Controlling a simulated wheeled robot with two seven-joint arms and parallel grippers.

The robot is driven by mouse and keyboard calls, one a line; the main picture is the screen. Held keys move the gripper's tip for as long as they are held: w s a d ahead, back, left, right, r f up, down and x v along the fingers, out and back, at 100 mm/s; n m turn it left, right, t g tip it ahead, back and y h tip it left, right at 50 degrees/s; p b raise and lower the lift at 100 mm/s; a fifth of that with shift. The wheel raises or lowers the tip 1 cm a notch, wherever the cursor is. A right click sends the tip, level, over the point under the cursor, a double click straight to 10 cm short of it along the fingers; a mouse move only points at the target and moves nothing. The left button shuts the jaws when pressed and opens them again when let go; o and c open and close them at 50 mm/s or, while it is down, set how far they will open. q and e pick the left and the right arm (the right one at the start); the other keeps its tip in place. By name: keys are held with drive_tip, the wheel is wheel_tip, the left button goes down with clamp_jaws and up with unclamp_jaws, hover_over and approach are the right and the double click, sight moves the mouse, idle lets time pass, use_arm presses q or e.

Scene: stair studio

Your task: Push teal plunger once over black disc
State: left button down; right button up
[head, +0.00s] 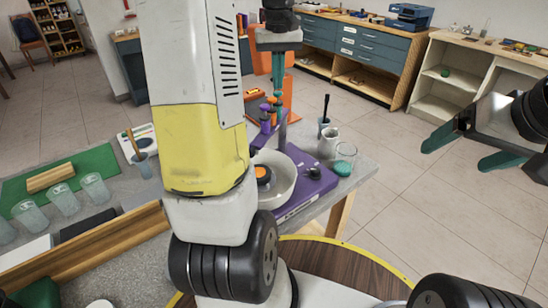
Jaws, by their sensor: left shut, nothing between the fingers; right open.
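My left gripper (278,88) points straight down at the upper middle, its two teal fingers close together and empty. It hangs in front of an orange upright part (289,92), close above purple upright parts with orange tops (266,119). I cannot pick out a teal plunger apart from the teal fingers; it may be hidden behind my arm. A round black-and-orange piece (263,174) shows at the white bowl (284,184), partly covered by my arm. I cannot tell whether it is the black disc. My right gripper (470,148) is open and empty at the right, over the floor.
The bowl stands on a purple base (312,187) on a grey table (352,178). Several glasses (62,198) stand left. Floor right of the table is clear.

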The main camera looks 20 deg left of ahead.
use_arm(q)
drive_tip(key=shift+f, duration=1.25)
drive_tip(key=shift+r, duration=1.55)
drive_tip(key=shift+r, duration=3)
